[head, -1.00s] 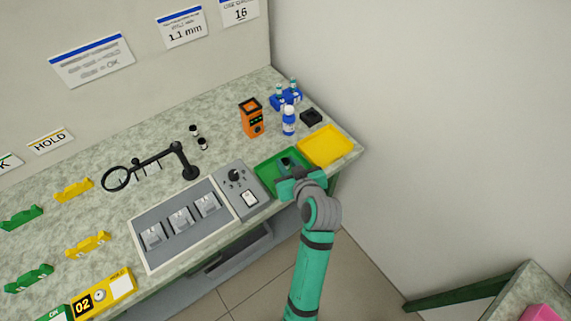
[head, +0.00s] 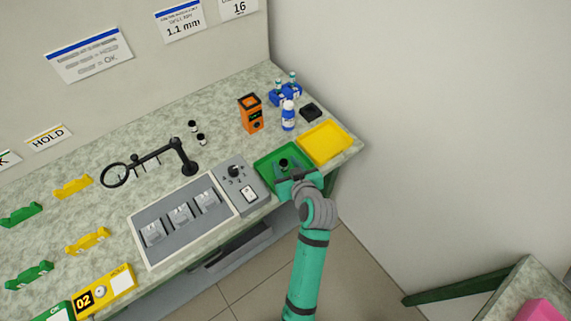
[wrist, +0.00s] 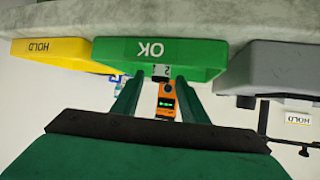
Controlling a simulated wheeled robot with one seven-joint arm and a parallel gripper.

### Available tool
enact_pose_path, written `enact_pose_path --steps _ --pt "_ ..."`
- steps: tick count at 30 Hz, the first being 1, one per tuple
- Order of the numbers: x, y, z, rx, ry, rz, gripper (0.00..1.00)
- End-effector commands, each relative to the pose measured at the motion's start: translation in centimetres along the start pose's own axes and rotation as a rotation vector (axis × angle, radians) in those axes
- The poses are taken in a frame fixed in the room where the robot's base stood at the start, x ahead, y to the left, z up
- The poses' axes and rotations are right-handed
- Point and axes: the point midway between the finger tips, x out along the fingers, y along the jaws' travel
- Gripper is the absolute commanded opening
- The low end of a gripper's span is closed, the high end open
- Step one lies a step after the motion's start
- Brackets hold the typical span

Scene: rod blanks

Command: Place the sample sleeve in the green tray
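The sample sleeve, a small dark piece (head: 283,162), shows inside the green tray (head: 262,166). In the wrist view the sleeve (wrist: 161,71) shows a black-and-white marked side beyond my fingertips, at the rim of the green tray (wrist: 205,53) marked OK. The tray wall hides its lower part. My gripper (head: 287,176) is at the tray's near edge. In the wrist view my gripper (wrist: 158,88) has its two fingers apart with a gap between them, and it looks empty.
A yellow tray (head: 326,144) adjoins on the right, a grey control box (head: 238,190) on the left. An orange device (head: 251,114), a blue-white bottle (head: 288,117) and a black block (head: 311,112) stand behind. Two small black-and-white pieces (head: 201,139) stand near the magnifier arm (head: 185,158).

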Motion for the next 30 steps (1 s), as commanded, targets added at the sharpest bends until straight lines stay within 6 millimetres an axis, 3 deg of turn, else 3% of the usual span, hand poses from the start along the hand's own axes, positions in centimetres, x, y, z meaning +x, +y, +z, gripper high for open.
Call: enact_pose_path --steps 8,11,24,30 --pt "-0.2 0.0 -0.4 0.0 0.002 0.0 0.4" --pt "-1.3 0.0 -0.3 0.001 0.0 0.001 0.4" --pt "-9.6 0.0 -0.3 0.0 0.001 0.002 0.4" --pt "-11.7 0.0 -0.3 0.0 0.0 0.001 0.4"
